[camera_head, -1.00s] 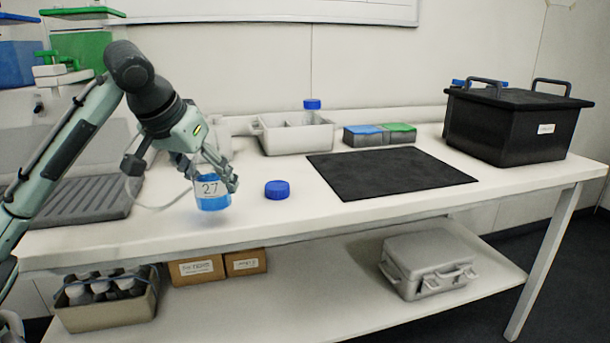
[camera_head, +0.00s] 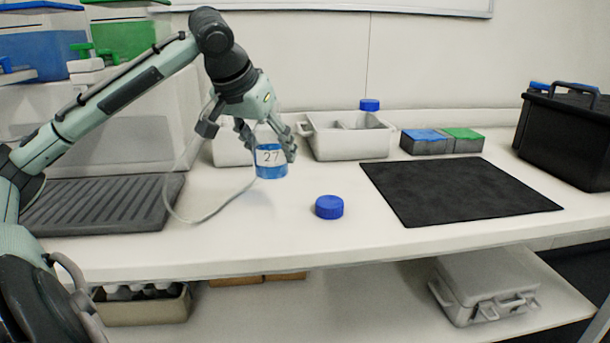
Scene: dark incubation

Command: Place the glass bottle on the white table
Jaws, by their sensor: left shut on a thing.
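The fingers hide the bottle's neck. I cannot tell whether the bottle's base touches the table. A blue cap (camera_head: 329,207) lies on the table to the right of and nearer than the bottle. My right gripper is not in view.
A black mat (camera_head: 455,190) lies right of the cap. A white bin (camera_head: 348,140) and small blue and green boxes (camera_head: 428,142) stand behind. A black lidded box (camera_head: 562,135) is far right. A grey ribbed tray (camera_head: 100,203) is at left. The table's front middle is clear.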

